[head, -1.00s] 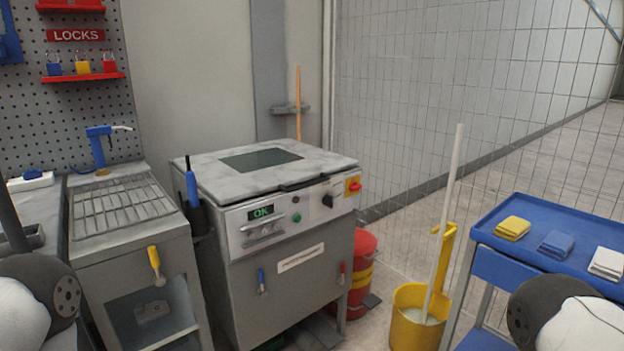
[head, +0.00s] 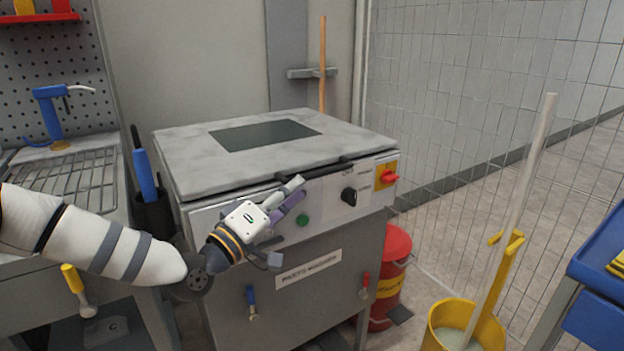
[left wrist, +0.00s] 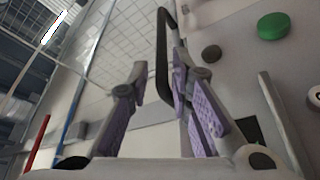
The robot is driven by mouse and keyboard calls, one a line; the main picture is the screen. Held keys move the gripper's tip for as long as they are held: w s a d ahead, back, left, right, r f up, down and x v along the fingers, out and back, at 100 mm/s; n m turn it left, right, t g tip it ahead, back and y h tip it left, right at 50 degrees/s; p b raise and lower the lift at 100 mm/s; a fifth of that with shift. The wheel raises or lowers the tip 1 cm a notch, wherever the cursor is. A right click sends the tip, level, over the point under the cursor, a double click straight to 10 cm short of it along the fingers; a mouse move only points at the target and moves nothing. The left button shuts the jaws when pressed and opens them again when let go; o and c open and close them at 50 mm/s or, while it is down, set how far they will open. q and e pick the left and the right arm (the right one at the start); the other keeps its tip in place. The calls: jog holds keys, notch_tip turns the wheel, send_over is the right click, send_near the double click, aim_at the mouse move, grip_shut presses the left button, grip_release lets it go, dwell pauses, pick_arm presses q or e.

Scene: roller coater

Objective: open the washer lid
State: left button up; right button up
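The washer (head: 300,270) is a grey cabinet with a control panel. Its lid (head: 175,160), a pale slab with a dark window (head: 263,135), lies flat and shut on top. A black bar handle (head: 335,167) runs along the lid's front edge and also shows in the left wrist view (left wrist: 161,60). My left gripper (head: 294,190) is at the front edge, by the handle's left part. In the left wrist view its purple-padded fingers (left wrist: 160,90) are apart. The bar shows between them, nearer the right finger; contact is unclear. My right gripper is not in view.
A green button (head: 302,220), black knob (head: 349,196) and red-yellow switch (head: 388,176) sit on the panel near my gripper. A rack bench (head: 75,185) stands left. A red bin (head: 392,275), yellow bucket (head: 440,325) and blue cart (head: 600,250) stand right.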

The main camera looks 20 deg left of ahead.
aim_at(307, 177)
pick_arm(q)
jog(key=x, duration=0.5)
jog(key=shift+w, duration=0.15)
jog(key=shift+c, duration=0.4)
grip_shut()
